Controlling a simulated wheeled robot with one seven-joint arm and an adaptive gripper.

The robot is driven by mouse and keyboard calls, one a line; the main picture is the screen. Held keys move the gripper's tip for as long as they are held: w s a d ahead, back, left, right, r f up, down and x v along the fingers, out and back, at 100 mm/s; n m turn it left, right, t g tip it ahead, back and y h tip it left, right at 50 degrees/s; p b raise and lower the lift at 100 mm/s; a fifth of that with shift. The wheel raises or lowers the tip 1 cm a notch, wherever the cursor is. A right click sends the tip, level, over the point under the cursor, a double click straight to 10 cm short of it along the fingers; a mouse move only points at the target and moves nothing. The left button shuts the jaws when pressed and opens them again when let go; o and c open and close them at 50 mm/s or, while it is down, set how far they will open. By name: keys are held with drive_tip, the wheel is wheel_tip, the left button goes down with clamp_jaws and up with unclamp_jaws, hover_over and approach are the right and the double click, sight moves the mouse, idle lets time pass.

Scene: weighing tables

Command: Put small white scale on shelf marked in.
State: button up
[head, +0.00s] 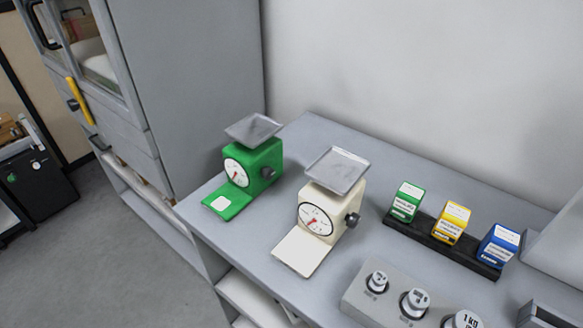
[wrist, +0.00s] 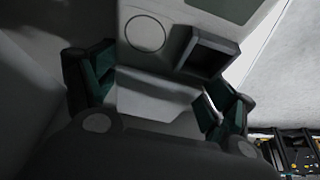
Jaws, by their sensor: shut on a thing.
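A cream-white dial scale (head: 322,205) stands upright on the grey table, with a metal pan on top, a dark side knob and a pale front plate. No gripper touches it in the head view. My gripper (wrist: 160,112) shows only in the wrist view, with its dark green fingers shut on the sides of a pale, flat-faced thing (wrist: 158,95). The wrist view is dim, and I cannot tell for certain what this thing is. A shelf marked in cannot be made out.
A green scale (head: 253,165) stands left of the white one. To the right are a black rack (head: 437,237) with green, yellow and blue boxes and a grey block (head: 362,304) with weights. A grey cabinet (head: 195,90) stands behind left. Floor (head: 120,265) at left is clear.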

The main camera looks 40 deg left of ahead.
drive_tip(key=shift+w+a+f, duration=0.15)
drive_tip(key=shift+w+a, duration=0.4)
drive_tip(key=shift+w, duration=0.05)
drive_tip(key=shift+f, duration=1.65)
drive_tip(key=shift+f, duration=0.1)
drive_tip(key=o, duration=1.2)
drive_tip(key=shift+c, duration=0.2)
drive_tip(key=shift+v, duration=3.85)
